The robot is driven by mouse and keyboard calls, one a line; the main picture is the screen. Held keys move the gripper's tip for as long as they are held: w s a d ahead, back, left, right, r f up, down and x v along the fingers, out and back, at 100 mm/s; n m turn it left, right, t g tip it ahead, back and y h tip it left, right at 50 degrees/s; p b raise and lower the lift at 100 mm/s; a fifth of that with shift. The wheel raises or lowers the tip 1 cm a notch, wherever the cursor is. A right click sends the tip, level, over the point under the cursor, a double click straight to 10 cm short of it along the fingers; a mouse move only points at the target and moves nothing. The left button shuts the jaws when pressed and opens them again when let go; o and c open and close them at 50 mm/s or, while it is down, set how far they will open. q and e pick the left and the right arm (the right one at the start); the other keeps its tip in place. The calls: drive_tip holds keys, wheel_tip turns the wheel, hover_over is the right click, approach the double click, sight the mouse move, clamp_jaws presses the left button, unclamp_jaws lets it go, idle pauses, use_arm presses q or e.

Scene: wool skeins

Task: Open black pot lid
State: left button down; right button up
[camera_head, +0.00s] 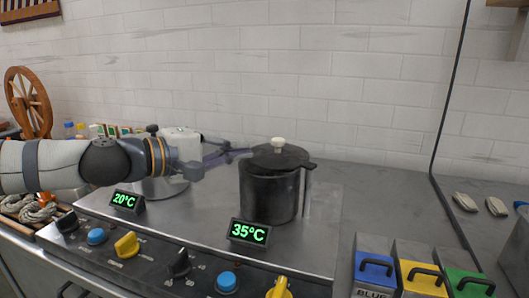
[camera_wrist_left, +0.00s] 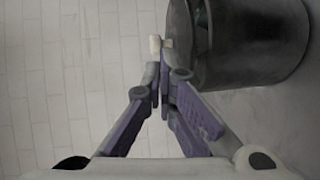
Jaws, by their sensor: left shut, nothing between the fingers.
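The black pot (camera_head: 270,195) stands upright on the steel stove top behind the 35°C display. Its black lid (camera_head: 284,158) with a pale knob (camera_head: 278,142) is on top, and I cannot tell if it is fully seated. My left gripper (camera_head: 247,152) reaches in from the left, with its fingertips beside the lid's left edge, below knob height. In the left wrist view the fingers (camera_wrist_left: 163,88) are together and empty, close to the pot (camera_wrist_left: 240,45) and the pale knob (camera_wrist_left: 155,45). Whether they touch the lid is unclear. My right gripper is not in view.
A white pot (camera_head: 165,187) stands left, partly behind my left arm. Displays for 20°C (camera_head: 127,202) and 35°C (camera_head: 249,233) and several knobs line the stove front. Blue, yellow and green handled boxes (camera_head: 374,265) are front right. The counter right of the black pot is clear.

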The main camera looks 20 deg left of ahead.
sight(260, 159)
use_arm(q)
drive_tip(key=b+x, duration=0.1)
drive_tip(key=x, duration=0.4)
drive_tip(key=shift+w+d, duration=0.2)
drive_tip(key=shift+w, duration=0.1)
drive_tip(key=shift+w+d, duration=0.15)
drive_tip(key=shift+w, duration=0.05)
drive_tip(key=shift+w, duration=0.1)
